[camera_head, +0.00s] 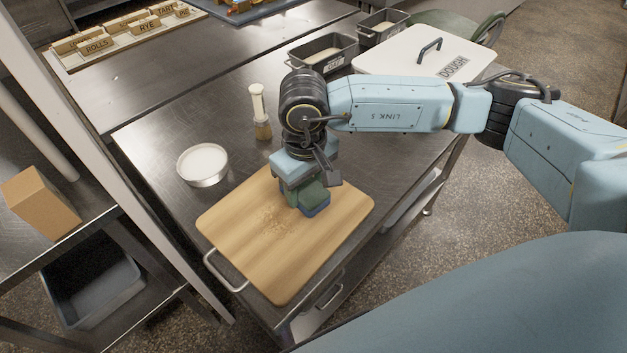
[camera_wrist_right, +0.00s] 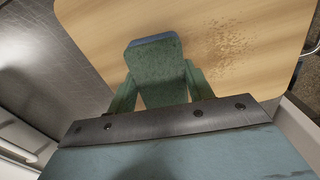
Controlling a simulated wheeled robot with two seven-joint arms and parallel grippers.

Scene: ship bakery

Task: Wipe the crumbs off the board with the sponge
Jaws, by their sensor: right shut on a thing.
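A wooden board (camera_head: 262,262) lies on the steel table, with a metal handle at its near left end. Crumbs (camera_head: 283,220) are scattered on the board around its middle. They also show in the right wrist view (camera_wrist_right: 228,45), beside the sponge. The sponge (camera_head: 314,207) is green with a blue layer. My right gripper (camera_head: 312,190) is shut on it, over the board's far right part. In the right wrist view the sponge (camera_wrist_right: 158,70) sits between the two fingers. I cannot tell whether it touches the board. My left gripper is not in view.
A round white-filled tin (camera_head: 202,164) and a brush (camera_head: 260,112) stand behind the board. Two loaf pans (camera_head: 323,52) and a white dough box lid (camera_head: 425,55) are at the back. A cardboard box (camera_head: 40,202) sits on a shelf at left.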

